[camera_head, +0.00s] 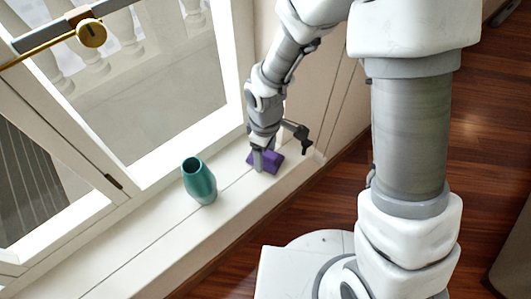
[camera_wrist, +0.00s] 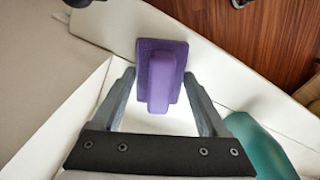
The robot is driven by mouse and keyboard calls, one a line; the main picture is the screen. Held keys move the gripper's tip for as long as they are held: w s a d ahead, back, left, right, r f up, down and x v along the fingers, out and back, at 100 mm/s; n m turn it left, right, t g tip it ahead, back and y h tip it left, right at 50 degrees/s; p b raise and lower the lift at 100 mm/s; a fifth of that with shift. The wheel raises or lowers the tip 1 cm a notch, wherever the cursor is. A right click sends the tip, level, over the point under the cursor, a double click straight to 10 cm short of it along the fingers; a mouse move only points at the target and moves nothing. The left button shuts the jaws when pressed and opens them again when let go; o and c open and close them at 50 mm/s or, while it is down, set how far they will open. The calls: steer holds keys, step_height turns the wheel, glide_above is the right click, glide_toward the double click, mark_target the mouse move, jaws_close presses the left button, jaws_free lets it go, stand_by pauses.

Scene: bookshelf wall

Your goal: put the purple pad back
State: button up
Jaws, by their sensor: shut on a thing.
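The purple pad (camera_head: 275,165) is at the far right end of the white window sill, under my gripper (camera_head: 264,164). In the wrist view the purple pad (camera_wrist: 162,60) shows a flat plate with a narrower raised block. My gripper (camera_wrist: 158,80) is shut on the pad, with one finger on each side of it. The pad is at sill level; I cannot tell whether it rests on the sill or is held just above it. The fingers hide part of it in the head view.
A teal vase (camera_head: 199,181) stands upright on the sill (camera_head: 150,241), left of my gripper; the vase also shows at the lower right of the wrist view (camera_wrist: 256,148). A window frame (camera_head: 190,135) borders the sill. Dark wooden floor (camera_head: 490,130) lies beyond its edge.

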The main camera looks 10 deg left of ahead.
steer(key=shift+f, duration=0.1)
steer(key=o, duration=1.2)
step_height(320, 180, up, 12)
steer(key=p, duration=0.5)
